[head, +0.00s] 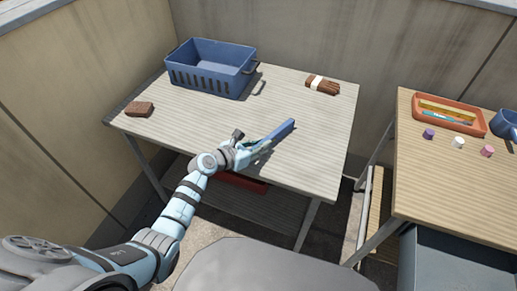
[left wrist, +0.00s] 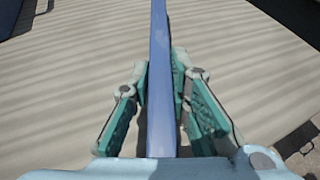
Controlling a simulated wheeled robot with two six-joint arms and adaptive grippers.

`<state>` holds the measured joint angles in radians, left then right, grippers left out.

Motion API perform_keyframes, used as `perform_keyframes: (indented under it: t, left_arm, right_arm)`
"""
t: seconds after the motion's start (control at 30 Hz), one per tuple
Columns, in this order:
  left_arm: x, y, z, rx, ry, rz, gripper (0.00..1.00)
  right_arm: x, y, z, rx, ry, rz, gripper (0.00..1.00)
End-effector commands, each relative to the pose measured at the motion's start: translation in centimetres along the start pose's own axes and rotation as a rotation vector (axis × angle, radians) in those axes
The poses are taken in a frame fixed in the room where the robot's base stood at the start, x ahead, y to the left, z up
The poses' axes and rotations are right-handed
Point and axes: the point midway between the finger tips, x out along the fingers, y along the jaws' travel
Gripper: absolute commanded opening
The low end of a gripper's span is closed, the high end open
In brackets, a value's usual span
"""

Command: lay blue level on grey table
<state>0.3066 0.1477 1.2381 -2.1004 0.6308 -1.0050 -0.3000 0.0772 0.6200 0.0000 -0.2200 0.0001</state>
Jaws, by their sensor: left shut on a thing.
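The blue level (head: 281,130) is a long thin bar at the front middle of the grey table (head: 210,125). My left gripper (head: 247,148) is shut on the blue level, with the bar reaching out past the fingers toward the back right. In the left wrist view the level (left wrist: 160,70) runs lengthwise between the two green finger pads of my left gripper (left wrist: 165,95). The bar is over the tabletop; I cannot tell whether it touches it. My right gripper is not in view.
A blue basket (head: 205,75) stands at the table's back left. A brown brick (head: 139,109) lies at the left and a banded brown bundle (head: 322,85) at the back right. A wooden table (head: 450,185) at the right holds an orange tray (head: 478,128). The grey table's right part is clear.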

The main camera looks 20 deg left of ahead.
Motion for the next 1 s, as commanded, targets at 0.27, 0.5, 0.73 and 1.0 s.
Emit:
perform_keyframes:
  t: [0.27, 0.5, 0.73, 1.0]
  left_arm:
    - [0.1, 0.0, -0.1, 0.0, 0.001, -0.001, 0.0]
    - [0.0, 0.0, 0.0, 0.0, 0.001, -0.001, 0.37]
    - [-0.1, 0.0, 0.3, 0.0, 0.001, -0.001, 0.37]
    - [-4.9, 0.1, 0.5, 0.003, 0.004, 0.0, 0.37]
  right_arm:
    - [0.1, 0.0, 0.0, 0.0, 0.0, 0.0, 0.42]
    - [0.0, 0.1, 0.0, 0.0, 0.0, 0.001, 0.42]
    - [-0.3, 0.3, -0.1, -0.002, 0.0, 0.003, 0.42]
    - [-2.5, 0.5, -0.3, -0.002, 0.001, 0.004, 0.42]
